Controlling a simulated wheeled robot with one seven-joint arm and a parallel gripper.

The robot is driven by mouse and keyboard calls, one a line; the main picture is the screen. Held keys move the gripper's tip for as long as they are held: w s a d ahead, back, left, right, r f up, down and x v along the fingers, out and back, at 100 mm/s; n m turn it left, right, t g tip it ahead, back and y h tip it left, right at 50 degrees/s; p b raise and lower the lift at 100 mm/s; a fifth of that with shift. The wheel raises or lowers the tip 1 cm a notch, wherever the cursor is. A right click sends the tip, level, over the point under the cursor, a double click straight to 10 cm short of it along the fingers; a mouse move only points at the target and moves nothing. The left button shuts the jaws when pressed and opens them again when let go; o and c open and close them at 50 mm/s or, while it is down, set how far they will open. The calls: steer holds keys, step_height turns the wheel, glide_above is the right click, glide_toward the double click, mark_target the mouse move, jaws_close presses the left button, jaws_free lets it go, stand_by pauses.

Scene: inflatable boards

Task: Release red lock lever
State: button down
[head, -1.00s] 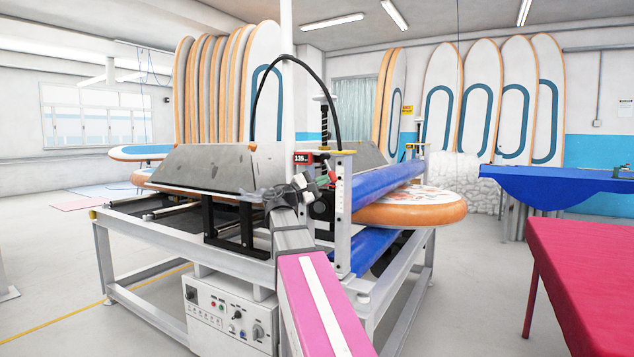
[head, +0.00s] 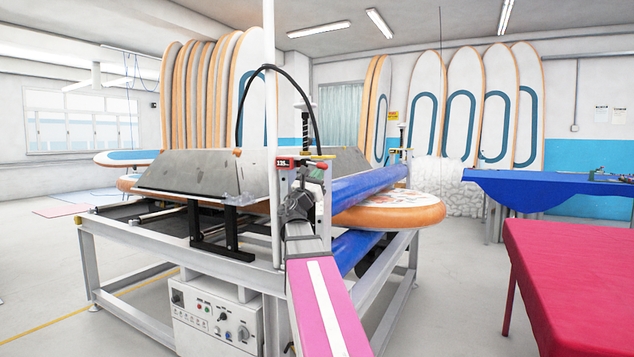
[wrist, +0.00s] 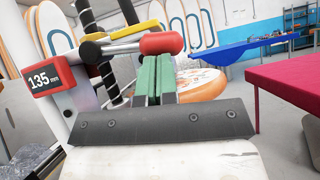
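The red lock lever (wrist: 161,43) shows in the wrist view as a rounded red grip on a pale rod with a black end. It lies right at the tips of my gripper (wrist: 153,62); I cannot tell whether they touch. The green finger pads run side by side with only a thin dark gap, and nothing shows between them. In the head view the red lever (head: 318,166) is small, at the top of the machine's near post. My arm reaches up to it and partly hides the post.
A red display reading 135 mm (wrist: 43,80) and a yellow-topped part (wrist: 138,29) sit close by the lever. The blue roller (head: 365,187) and an orange-edged board (head: 395,213) lie just right. A red table (head: 575,270) stands at right, with clear floor between.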

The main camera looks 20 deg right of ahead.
steer(key=shift+s+d+r+n+t+y, duration=0.2)
steer(key=shift+s+r+n+t+y, duration=0.1)
steer(key=shift+r+n, duration=0.3)
stand_by(0.3)
steer(key=d+f+v, duration=0.1)
steer(key=f+v, duration=0.1)
steer(key=v, duration=1)
steer(key=shift+f, duration=0.45)
steer(key=shift+w+d, duration=0.1)
steer(key=shift+d, duration=0.05)
